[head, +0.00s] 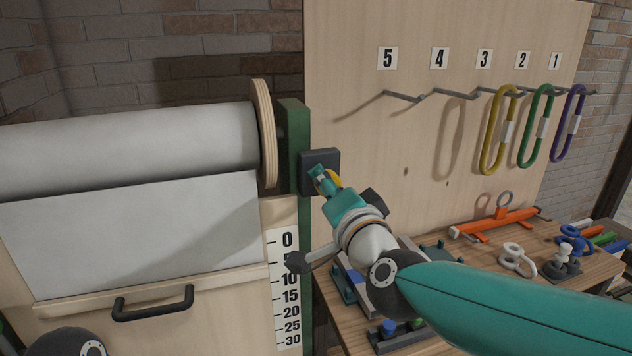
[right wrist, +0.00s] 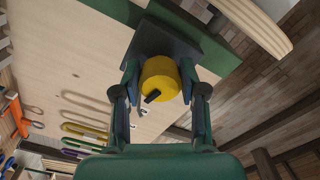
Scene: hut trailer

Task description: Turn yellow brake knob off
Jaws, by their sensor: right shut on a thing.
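The yellow brake knob (right wrist: 160,72) is a short round cylinder on a dark square plate (head: 312,160) fixed to the green post (head: 294,120). In the head view only a sliver of the knob (head: 334,179) shows behind my right gripper (head: 321,179). In the right wrist view my right gripper (right wrist: 160,82) has one finger on each side of the knob and is shut on it. A black mark (right wrist: 153,96) shows on the knob's face, slanting toward the lower left.
A white paper roll (head: 130,150) with a wooden end disc (head: 263,130) is left of the post. A black handle (head: 153,303) is below it. Carabiners (head: 497,130) hang on the board at the right. The wooden table (head: 480,255) below holds several tools.

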